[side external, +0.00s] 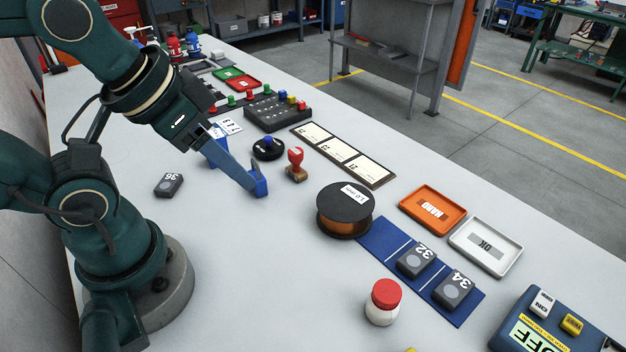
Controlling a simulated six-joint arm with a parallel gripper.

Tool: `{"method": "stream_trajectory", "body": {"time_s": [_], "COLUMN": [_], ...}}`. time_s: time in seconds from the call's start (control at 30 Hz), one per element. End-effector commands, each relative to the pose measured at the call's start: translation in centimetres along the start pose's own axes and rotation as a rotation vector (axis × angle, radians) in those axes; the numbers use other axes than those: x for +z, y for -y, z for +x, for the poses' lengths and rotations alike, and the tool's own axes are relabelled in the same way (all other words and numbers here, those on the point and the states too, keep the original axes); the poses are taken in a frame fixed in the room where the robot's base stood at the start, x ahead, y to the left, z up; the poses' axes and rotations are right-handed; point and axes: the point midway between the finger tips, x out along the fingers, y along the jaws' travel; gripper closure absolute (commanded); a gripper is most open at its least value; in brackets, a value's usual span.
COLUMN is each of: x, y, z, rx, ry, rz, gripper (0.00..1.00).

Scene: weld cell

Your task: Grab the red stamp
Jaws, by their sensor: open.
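The red stamp (296,164) stands upright on the grey table, with a red handle and a brown base. My gripper (240,172) has blue fingers and is left of the stamp, apart from it. One finger reaches down close to the table and the other shows partly behind, further left. The gripper is open, and I see nothing between its fingers.
A black round piece with a blue knob (268,148) stands just left of the stamp. A wire spool (344,211) is to its right, and a framed card strip (343,155) lies behind. A dark block marked 36 (168,185) lies left. The table's front middle is clear.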

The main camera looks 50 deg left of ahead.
Motion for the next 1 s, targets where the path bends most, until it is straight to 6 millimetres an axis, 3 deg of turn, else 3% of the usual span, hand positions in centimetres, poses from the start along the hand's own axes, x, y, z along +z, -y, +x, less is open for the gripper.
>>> {"method": "stream_trajectory", "body": {"time_s": [0.13, 0.17, 0.2, 0.23, 0.53, 0.77, 1.0], "x": [0.0, 0.0, 0.0, 0.0, -0.1, -4.9, -10.4], "y": [0.0, 0.0, 0.0, 0.0, 0.0, 0.7, 3.4], "z": [0.0, 0.0, 0.0, 0.0, 0.0, -0.4, 2.8], "rx": [0.0, 0.0, 0.0, 0.0, 0.0, -0.019, -0.071], "ry": [0.0, 0.0, 0.0, 0.0, -0.005, -0.078, -0.035], "rz": [0.0, 0.0, 0.0, 0.0, -0.006, -0.058, -0.166], "gripper": [0.5, 0.46, 0.31, 0.28, 0.28, 0.28, 0.28]}}
